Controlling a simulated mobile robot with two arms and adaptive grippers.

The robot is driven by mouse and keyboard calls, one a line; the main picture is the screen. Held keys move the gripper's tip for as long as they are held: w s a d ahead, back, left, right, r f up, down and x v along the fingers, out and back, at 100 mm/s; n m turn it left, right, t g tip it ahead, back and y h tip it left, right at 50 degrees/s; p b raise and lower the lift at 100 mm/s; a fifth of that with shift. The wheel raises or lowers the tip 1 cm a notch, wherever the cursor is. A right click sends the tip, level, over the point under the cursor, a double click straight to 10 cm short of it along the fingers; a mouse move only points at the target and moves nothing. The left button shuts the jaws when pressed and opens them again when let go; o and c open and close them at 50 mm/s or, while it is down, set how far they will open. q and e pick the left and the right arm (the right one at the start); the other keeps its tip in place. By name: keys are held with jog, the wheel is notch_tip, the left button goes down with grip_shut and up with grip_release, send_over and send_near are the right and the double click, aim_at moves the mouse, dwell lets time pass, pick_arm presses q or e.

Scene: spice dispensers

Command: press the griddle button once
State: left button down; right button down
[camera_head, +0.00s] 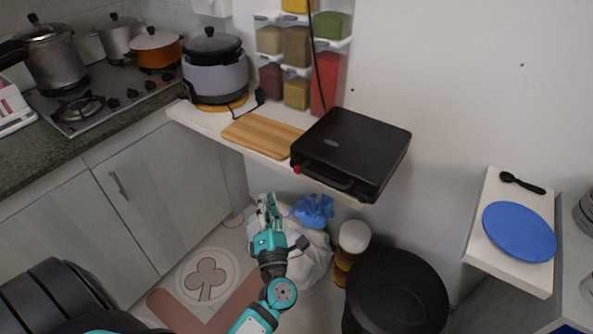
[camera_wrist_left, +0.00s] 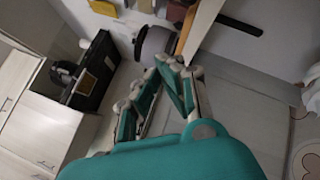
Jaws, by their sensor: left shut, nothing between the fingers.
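The griddle (camera_head: 350,150) is a closed black appliance on the right end of a white wall shelf in the head view. A small red button (camera_head: 296,169) shows at its front left corner. My left gripper (camera_head: 268,201) is below and to the left of the button in the picture, apart from the griddle, pointing up. Its fingers are shut and empty. In the left wrist view the fingertips (camera_wrist_left: 168,62) meet near the shelf edge (camera_wrist_left: 201,28). I cannot make out the button in that view. My right gripper is not in view.
A wooden board (camera_head: 262,135) and a rice cooker (camera_head: 214,68) share the shelf (camera_head: 205,122). Spice dispensers (camera_head: 297,47) hang above. Below are a white bag (camera_head: 312,262), a bottle with a white cap (camera_head: 352,240) and a black bin (camera_head: 398,285).

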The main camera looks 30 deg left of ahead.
pick_arm(q)
jog(key=w+b, duration=0.1)
jog(key=w, duration=0.7)
jog(key=shift+d+b, duration=0.3)
jog(key=shift+b, duration=0.1)
jog(key=shift+w, duration=0.25)
dwell(0.8)
jog(key=shift+w, duration=0.3)
jog(key=shift+w+b, duration=0.35)
dwell(0.6)
jog(key=shift+s, duration=0.8)
jog(key=shift+s+a+p, duration=0.2)
jog(key=shift+s+p, duration=0.7)
jog(key=shift+s, duration=1.6)
